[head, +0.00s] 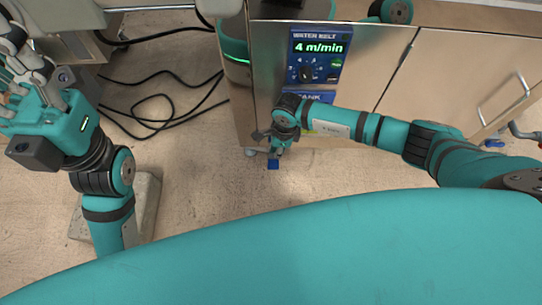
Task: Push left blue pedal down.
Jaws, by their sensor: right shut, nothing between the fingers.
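A small blue pedal (273,164) sits low by the foot of the metal cabinet, near the floor. My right gripper (277,150) is shut and empty, pointing down right above the pedal in the picture. I cannot tell whether its fingertips touch the pedal. My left gripper (18,62) is at the far upper left, well away from the pedal. Its fingers are partly cut off by the picture edge, so I cannot tell if it is open.
The metal cabinet (385,45) carries a blue water belt panel (318,55) reading 4 m/min. Another blue piece (493,143) shows at the far right. Black cables (150,100) lie on the floor at left. The floor in front of the cabinet is mostly clear.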

